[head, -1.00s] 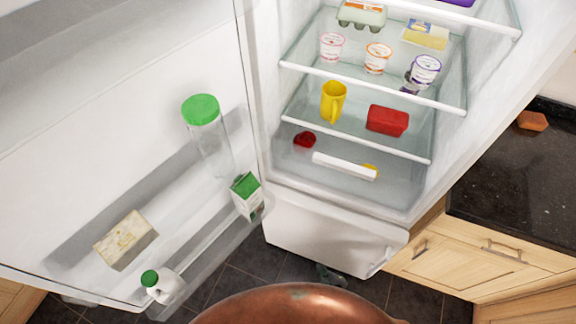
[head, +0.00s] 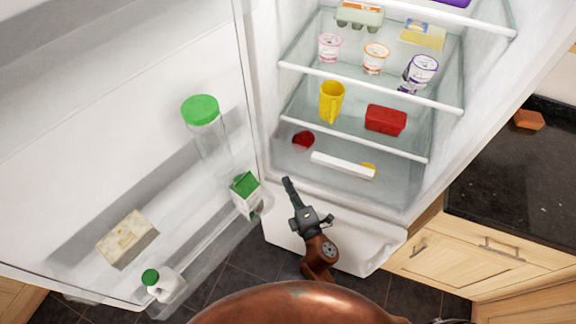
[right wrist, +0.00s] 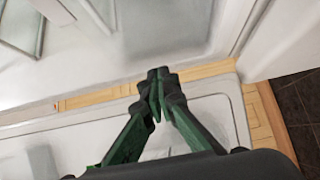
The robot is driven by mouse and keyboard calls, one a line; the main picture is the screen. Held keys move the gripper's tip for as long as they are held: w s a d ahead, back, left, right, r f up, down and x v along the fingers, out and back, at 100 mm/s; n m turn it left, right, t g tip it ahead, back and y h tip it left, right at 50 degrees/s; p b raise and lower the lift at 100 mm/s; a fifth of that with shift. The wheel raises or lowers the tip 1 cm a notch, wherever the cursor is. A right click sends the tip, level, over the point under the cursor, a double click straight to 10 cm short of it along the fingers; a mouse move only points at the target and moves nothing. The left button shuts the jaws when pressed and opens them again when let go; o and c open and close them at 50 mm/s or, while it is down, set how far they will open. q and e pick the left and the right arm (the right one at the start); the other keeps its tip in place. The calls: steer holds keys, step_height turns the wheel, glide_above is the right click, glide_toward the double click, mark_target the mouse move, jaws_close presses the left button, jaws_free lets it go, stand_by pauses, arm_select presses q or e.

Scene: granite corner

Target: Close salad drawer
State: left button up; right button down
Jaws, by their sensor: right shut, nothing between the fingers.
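The salad drawer is the clear bin at the bottom of the open fridge, with a white handle strip (head: 343,165) on its front. A red item (head: 303,141) and a yellow item (head: 368,168) show inside it. I cannot tell how far it stands out. My right gripper (head: 287,181) is shut and empty, in front of and below the drawer's left part, apart from the handle in the picture. In the right wrist view its closed fingertips (right wrist: 159,78) are over pale surfaces; the handle is not clear there. My left gripper is not in view.
The fridge door (head: 110,130) stands open at left, with a green-lidded jar (head: 201,115), a carton (head: 245,194) and a bottle (head: 162,285) on its shelves. Shelves above hold a yellow cup (head: 331,100) and a red box (head: 385,120). A dark counter (head: 510,190) is at right.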

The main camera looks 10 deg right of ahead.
mark_target(283, 157)
steer(key=shift+w+d, duration=0.2)
steer(key=shift+w, duration=1)
steer(key=shift+w+d, duration=0.15)
steer(key=shift+w, duration=1.1)
steer(key=shift+w+d, duration=0.2)
steer(key=shift+w, duration=1)
